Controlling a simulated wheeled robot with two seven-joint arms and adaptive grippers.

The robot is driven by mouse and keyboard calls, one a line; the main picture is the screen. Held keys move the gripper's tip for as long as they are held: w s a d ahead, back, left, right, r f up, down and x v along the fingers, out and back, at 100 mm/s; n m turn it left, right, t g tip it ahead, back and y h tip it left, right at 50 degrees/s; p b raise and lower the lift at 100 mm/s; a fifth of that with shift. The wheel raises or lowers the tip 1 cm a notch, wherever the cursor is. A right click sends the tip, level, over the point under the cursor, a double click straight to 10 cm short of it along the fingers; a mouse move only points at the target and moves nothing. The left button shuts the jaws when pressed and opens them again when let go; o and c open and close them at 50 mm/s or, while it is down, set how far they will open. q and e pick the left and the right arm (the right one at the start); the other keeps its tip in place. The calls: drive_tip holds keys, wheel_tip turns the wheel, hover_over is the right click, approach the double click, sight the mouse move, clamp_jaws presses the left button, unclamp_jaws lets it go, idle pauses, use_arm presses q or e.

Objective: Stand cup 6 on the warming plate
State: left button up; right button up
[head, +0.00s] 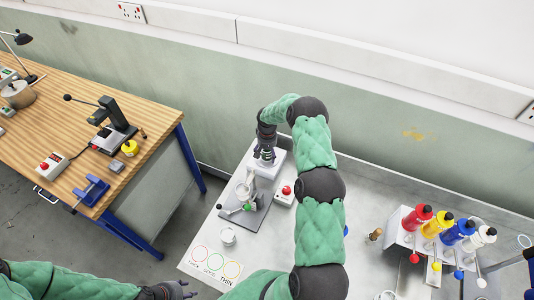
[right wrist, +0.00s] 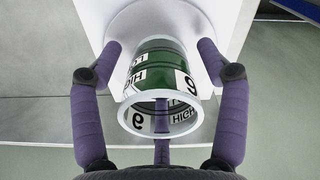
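Cup 6 (right wrist: 160,85), clear-rimmed with a green band marked 6, HIGH and LOW, stands on a round white plate, which I take for the warming plate (right wrist: 203,18), in the right wrist view. In the head view, my right gripper (head: 265,156) is over the white plate unit (head: 273,169) and mostly hides the cup. In the right wrist view, my right gripper's (right wrist: 160,60) side fingers flank the cup with visible gaps; a third finger shows at the cup's near side. My left gripper (head: 178,289) is at the bottom edge, away from the cup; its opening is unclear.
A control box with a red button (head: 284,192) adjoins the plate unit. A ring-marked card (head: 215,264) lies at the front. A bottle rack (head: 420,236) stands right. A wooden bench (head: 80,110) is left.

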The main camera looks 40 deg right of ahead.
drive_tip(key=shift+r, duration=0.15)
wheel_tip(320, 180, up, 12)
drive_tip(key=b, duration=0.1)
idle(0.6)
